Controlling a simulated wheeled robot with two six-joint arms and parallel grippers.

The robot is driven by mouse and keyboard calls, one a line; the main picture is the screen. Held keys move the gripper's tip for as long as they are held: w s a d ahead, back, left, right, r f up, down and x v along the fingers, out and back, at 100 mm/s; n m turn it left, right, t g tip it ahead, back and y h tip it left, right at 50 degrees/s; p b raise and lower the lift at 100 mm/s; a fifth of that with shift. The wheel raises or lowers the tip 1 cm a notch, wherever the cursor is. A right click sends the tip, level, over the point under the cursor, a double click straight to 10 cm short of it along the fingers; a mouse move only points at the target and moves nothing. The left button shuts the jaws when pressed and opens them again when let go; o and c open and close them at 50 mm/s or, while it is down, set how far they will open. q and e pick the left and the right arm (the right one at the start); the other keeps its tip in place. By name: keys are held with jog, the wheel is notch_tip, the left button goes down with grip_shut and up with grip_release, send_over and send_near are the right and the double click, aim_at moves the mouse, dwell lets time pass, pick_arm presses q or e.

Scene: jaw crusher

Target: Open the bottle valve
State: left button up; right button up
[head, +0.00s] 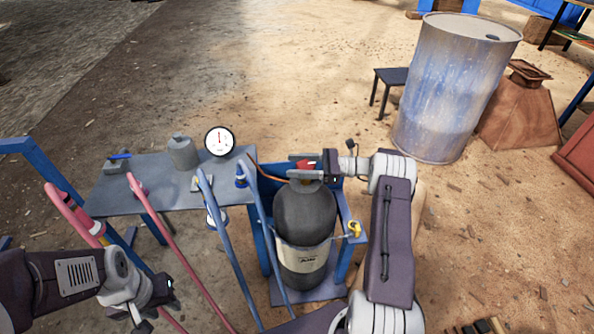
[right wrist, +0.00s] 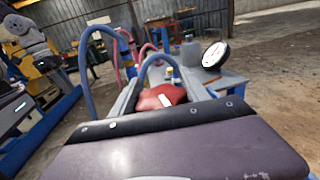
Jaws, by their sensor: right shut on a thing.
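The dark grey gas bottle (head: 305,215) stands upright in a blue frame, with a pale label band around its lower part. Its red valve handwheel (head: 306,164) is at the top, mostly hidden by my gripper. My right gripper (head: 304,167) reaches in from the right and is shut on the valve. In the right wrist view the red valve (right wrist: 161,97) sits between the jaws. My left gripper (head: 158,292) is low at the left, away from the bottle; its jaws are too small and dark to read.
A grey table (head: 150,186) left of the bottle holds a grey canister (head: 182,153) and a round gauge (head: 219,142). Blue and red hoses (head: 228,245) run in front of it. A yellow fitting (head: 354,229) is on the frame's right. A large drum (head: 452,90) stands behind right.

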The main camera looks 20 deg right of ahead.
jog(key=shift+g, duration=0.3)
jog(key=o, duration=1.4)
jog(key=shift+c, duration=0.2)
jog(key=v, duration=0.9)
jog(key=shift+f, duration=0.1)
